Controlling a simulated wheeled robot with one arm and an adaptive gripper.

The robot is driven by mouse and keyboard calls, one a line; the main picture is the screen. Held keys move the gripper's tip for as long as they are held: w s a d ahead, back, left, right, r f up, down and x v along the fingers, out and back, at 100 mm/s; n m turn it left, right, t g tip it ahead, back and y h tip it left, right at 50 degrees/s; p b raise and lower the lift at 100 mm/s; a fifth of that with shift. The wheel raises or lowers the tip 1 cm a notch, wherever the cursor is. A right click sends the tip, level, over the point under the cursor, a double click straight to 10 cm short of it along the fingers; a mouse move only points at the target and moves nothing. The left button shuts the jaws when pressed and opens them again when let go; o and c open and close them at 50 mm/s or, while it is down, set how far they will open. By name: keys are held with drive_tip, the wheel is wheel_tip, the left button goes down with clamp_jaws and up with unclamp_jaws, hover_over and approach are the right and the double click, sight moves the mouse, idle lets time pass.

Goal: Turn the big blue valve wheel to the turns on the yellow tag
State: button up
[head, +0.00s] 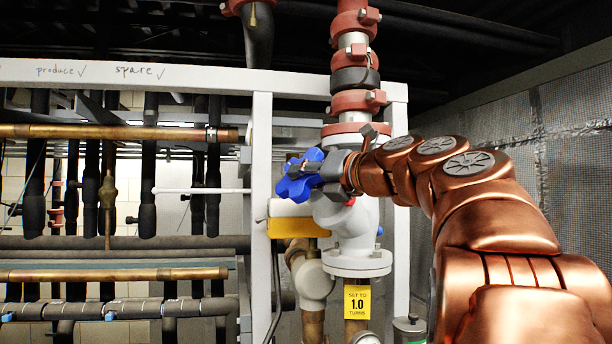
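The yellow tag (357,300) hangs below the valve and reads "SET TO 1.0 TURNS". My copper arm reaches in from the lower right. My dark gripper (318,168) is at the wheel, overlapping its right side. The fingers are small and partly hidden against the wheel, so I cannot tell whether they grip it or only touch it.
A white frame post (262,190) stands just left of the wheel. A pipe with red couplings (352,60) rises above the valve. A yellow block (297,228) sits below the wheel. Copper pipes (115,132) run at left, and a mesh wall (575,150) stands at right.

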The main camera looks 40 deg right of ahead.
drive_tip(key=shift+c, duration=0.2)
clamp_jaws()
drive_tip(key=shift+r+p, duration=0.2)
drive_tip(key=shift+p, duration=0.1)
drive_tip(key=shift+r+g+p, duration=0.25)
drive_tip(key=shift+g+p, duration=0.05)
drive_tip(key=shift+p, duration=0.7)
drive_tip(key=shift+d+r+y+p, duration=0.1)
drive_tip(key=shift+y+p, duration=0.2)
drive_tip(key=shift+p, duration=1)
drive_tip(key=shift+n+g+p, duration=0.4)
drive_tip(key=shift+g+p, duration=0.1)
drive_tip(key=shift+p, duration=0.25)
